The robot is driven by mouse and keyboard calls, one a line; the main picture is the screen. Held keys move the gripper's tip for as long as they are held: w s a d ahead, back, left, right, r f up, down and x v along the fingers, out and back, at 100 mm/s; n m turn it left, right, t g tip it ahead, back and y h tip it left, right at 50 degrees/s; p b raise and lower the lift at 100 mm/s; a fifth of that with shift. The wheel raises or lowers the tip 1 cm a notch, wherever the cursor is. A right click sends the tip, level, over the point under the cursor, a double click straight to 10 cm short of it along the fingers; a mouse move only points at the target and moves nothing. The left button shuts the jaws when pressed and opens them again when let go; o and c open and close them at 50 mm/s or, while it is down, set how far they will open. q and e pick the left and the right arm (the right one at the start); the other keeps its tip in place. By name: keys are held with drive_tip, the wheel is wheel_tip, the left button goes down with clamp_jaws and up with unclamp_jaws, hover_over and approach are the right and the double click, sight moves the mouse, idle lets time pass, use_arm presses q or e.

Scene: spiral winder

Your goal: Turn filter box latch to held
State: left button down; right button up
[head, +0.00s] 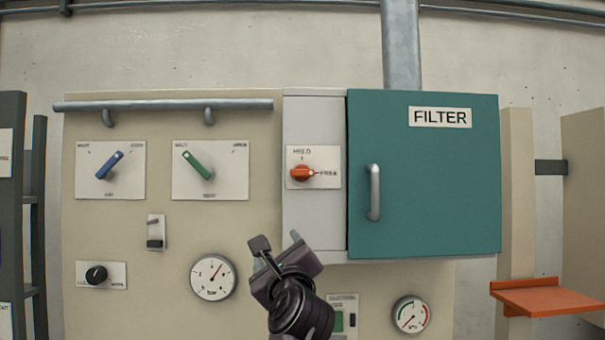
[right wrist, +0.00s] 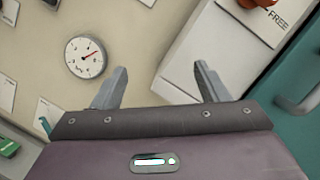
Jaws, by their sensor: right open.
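The filter box (head: 425,215) has a teal door with a FILTER label and a grey handle (head: 374,192). Its orange latch (head: 301,173) sits on a white plate left of the door, with HELD marked above and FREE to the right. The latch points right, toward FREE. In the right wrist view the latch (right wrist: 258,3) shows only partly at the top edge. My right gripper (head: 276,243) is open and empty, below the latch and apart from it. Its two fingers show in the right wrist view (right wrist: 158,88). My left gripper is not in view.
Left of the box, the beige panel holds a blue switch (head: 110,166), a green switch (head: 198,165), a black knob (head: 96,274) and a gauge (head: 213,277). A grey rail (head: 160,105) runs above them. An orange shelf (head: 545,298) juts out at right.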

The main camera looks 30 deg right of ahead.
sight(302, 174)
drive_tip(key=s+d+r+m+h, duration=0.2)
drive_tip(key=r+m, duration=0.3)
drive_tip(key=r, duration=0.1)
drive_tip(key=s+d+r+m+h, duration=0.1)
drive_tip(key=s+r+m+h, duration=0.15)
drive_tip(key=r+m, duration=0.3)
drive_tip(key=shift+n, duration=0.25)
drive_tip(key=p+x, duration=0.4)
drive_tip(key=x, duration=0.3)
drive_tip(key=shift+w+d+r+p, duration=0.15)
drive_tip(key=shift+w+r+p, duration=0.05)
drive_tip(key=shift+r+p, duration=0.1)
drive_tip(key=shift+w+d, duration=0.15)
drive_tip(key=shift+w, duration=0.15)
drive_tip(key=c, duration=1)
